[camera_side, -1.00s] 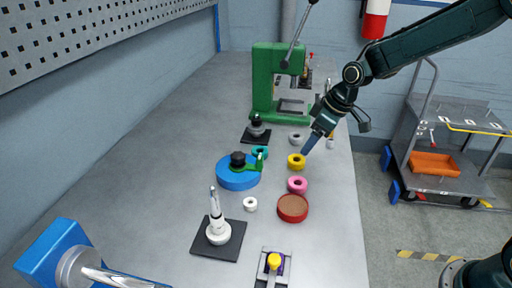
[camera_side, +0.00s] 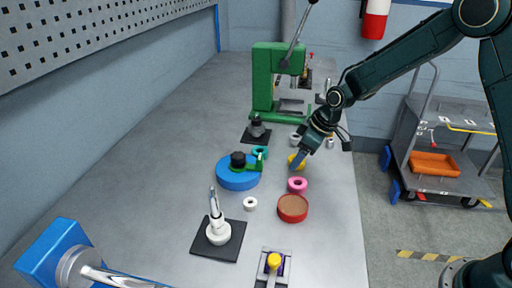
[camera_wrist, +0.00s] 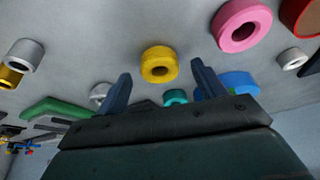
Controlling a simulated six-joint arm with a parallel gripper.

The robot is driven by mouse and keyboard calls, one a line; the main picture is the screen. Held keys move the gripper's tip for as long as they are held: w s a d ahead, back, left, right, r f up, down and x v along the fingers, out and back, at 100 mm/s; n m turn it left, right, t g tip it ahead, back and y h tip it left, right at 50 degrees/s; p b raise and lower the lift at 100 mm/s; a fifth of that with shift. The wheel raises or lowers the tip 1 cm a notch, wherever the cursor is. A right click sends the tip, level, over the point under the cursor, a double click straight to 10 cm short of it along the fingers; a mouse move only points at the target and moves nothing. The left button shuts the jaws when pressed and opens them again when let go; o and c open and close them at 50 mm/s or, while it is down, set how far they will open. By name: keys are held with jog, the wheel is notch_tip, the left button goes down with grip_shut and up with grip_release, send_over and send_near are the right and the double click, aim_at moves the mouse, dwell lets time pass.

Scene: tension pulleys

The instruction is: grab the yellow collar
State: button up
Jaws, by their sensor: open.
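The yellow collar (camera_wrist: 159,65) lies flat on the grey bench, its round hole facing up. In the wrist view it sits ahead of my gripper (camera_wrist: 160,85), centred between the two spread blue fingertips. In the side view my gripper (camera_side: 297,166) is low at the yellow collar (camera_side: 292,160) and hides part of it. My gripper is open, with nothing held. Whether a finger touches the collar cannot be told.
A pink collar (camera_side: 297,185) lies just in front of the yellow one, with a red-brown round tin (camera_side: 292,208) beyond it. A teal collar (camera_side: 260,153) and a blue disc (camera_side: 237,176) lie left. A grey collar (camera_side: 295,139) sits behind. A green press (camera_side: 262,85) stands farther back.

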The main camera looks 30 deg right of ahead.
jog(key=shift+w+a+f, duration=0.15)
jog(key=shift+w+f, duration=0.05)
jog(key=shift+f, duration=0.45)
jog(key=c, duration=1.1)
jog(key=shift+o, duration=0.2)
jog(key=shift+r, duration=0.15)
notch_tip(320, 180, up, 20)
